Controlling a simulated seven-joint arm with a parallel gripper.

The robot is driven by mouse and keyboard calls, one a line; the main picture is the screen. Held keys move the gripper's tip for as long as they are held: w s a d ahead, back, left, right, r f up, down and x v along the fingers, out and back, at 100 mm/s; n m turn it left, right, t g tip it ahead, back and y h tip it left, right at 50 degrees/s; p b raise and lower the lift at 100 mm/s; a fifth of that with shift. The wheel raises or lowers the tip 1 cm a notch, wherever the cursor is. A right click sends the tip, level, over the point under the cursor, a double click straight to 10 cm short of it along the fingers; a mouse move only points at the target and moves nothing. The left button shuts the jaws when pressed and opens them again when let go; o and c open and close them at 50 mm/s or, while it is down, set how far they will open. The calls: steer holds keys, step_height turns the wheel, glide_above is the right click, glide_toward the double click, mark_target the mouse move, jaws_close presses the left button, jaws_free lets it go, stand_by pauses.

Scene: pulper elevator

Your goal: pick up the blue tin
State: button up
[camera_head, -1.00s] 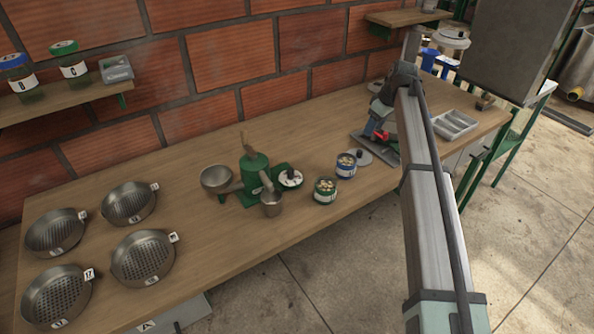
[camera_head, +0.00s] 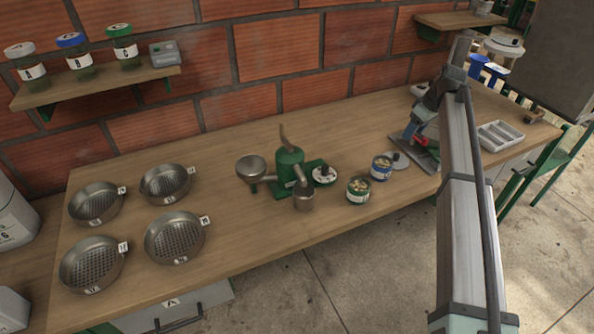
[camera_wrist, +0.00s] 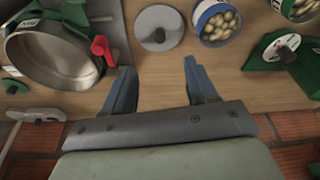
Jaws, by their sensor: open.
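The blue tin (camera_head: 381,168) stands upright and open on the wooden bench, right of centre, with pale beans inside. In the wrist view the blue tin (camera_wrist: 215,20) is at the top edge, partly cut off, beyond and right of my fingertips. My gripper (camera_wrist: 160,76) is open and empty, with its two blue-grey fingers apart over the bench.
A green tin (camera_head: 359,190) of beans stands left of the blue tin. A grey lid with a black knob (camera_wrist: 158,27) lies beside the blue tin. A green hand pulper (camera_head: 290,172) stands at bench centre.

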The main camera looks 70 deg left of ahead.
steer(key=o, duration=0.4)
